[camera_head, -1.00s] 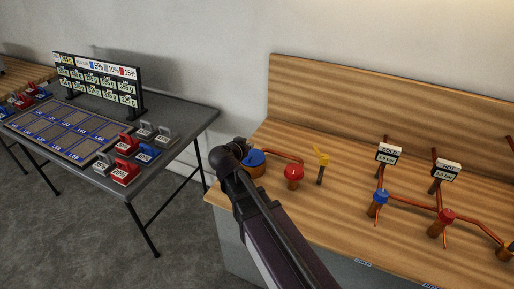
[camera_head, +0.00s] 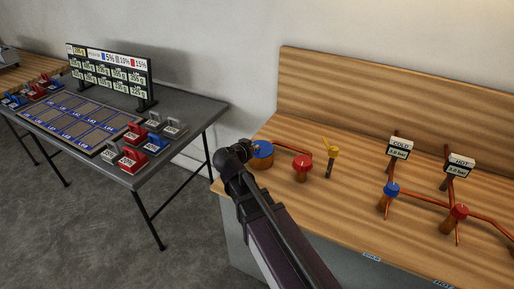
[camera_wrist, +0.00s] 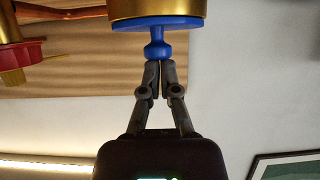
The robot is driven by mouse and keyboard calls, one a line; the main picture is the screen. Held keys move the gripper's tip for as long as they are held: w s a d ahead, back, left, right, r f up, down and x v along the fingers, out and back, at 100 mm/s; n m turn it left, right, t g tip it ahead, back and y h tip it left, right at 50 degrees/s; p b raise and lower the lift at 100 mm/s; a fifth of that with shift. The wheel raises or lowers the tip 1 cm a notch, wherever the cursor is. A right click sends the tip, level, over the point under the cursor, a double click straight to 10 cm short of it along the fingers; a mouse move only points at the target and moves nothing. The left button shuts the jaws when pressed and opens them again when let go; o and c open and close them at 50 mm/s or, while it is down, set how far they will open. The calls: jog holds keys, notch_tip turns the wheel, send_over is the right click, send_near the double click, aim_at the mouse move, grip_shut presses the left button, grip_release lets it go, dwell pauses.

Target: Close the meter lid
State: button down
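A round brass meter (camera_head: 262,162) stands at the left end of the wooden bench, with a blue lid (camera_head: 264,149) over its top. In the wrist view the brass body (camera_wrist: 158,9) is at the top edge. The blue lid (camera_wrist: 130,25) lies flat against it, and no gap shows from this side. A blue knob (camera_wrist: 155,48) sticks out from the lid. My gripper (camera_wrist: 161,64) has its fingers almost together, with tips right at the knob's end. Nothing shows clearly between them. In the head view my gripper (camera_head: 251,146) is small and dark beside the lid.
A red valve (camera_head: 302,169) and a yellow-handled valve (camera_head: 331,158) stand right of the meter. Further right are the COLD gauge (camera_head: 399,147) and HOT gauge (camera_head: 459,164) on copper pipes. A grey table (camera_head: 180,138) with weights stands left.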

jog(key=shift+s, duration=0.25)
jog(key=shift+w+r+p, duration=0.15)
jog(key=shift+r+p, duration=0.45)
jog(key=shift+p, duration=0.25)
jog(key=shift+w+r, duration=0.1)
jog(key=shift+r, duration=0.1)
jog(key=s+a, duration=0.5)
jog(key=s, duration=0.3)
jog(key=shift+p, duration=0.3)
dwell(0.7)
jog(key=shift+s+r, duration=0.1)
dwell(0.3)
jog(key=shift+d, duration=0.1)
